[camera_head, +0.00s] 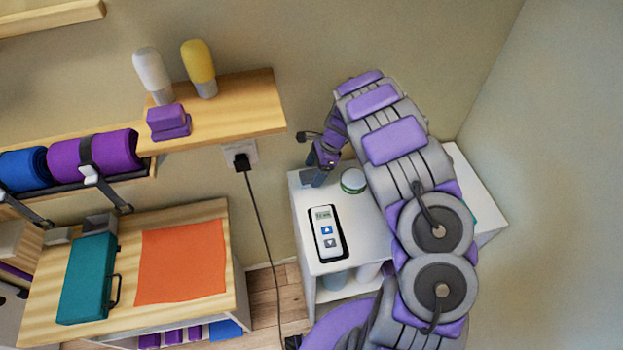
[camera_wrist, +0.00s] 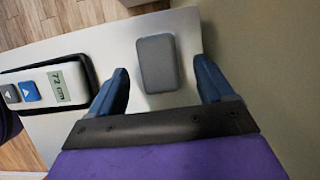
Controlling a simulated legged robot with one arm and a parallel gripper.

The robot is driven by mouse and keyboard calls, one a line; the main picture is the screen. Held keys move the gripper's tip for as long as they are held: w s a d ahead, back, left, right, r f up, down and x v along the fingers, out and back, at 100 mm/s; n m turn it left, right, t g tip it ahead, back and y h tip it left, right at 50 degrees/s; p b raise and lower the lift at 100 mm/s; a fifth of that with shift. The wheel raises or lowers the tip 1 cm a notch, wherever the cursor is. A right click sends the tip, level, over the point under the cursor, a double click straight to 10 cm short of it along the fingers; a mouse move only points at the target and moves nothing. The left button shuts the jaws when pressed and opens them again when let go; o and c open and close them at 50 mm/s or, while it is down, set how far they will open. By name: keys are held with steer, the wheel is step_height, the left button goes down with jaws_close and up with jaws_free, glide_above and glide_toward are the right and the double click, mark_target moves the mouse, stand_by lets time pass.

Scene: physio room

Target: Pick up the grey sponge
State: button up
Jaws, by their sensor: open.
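The grey sponge (camera_wrist: 158,62) lies flat on the white table top (camera_wrist: 190,22) in the wrist view, a rounded grey block. My gripper (camera_wrist: 161,68) is open, with one blue finger on each side of the sponge in the picture. Gaps show between the sponge and both fingers, and nothing is held. How high the fingers are above the table is hard to tell.
A handset with a display (camera_head: 327,232) lies in a black holder near the sponge. A round green-and-white container (camera_head: 353,181) stands right of my gripper. A wooden shelf (camera_head: 240,105) holds two bottles and purple blocks. A black cable (camera_head: 262,220) hangs left of the table.

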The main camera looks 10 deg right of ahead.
mark_target(310, 174)
steer(key=shift+x, duration=1.2)
steer(key=shift+a, duration=0.5)
steer(key=shift+c, duration=0.4)
steer(key=shift+d, duration=0.3)
steer(key=c, duration=0.4)
steer(key=shift+a, duration=0.2)
steer(key=c, duration=0.7)
step_height(310, 174, up, 10)
steer(key=shift+d+p, duration=0.1)
steer(key=shift+p, duration=0.65)
steer(key=shift+c, duration=0.2)
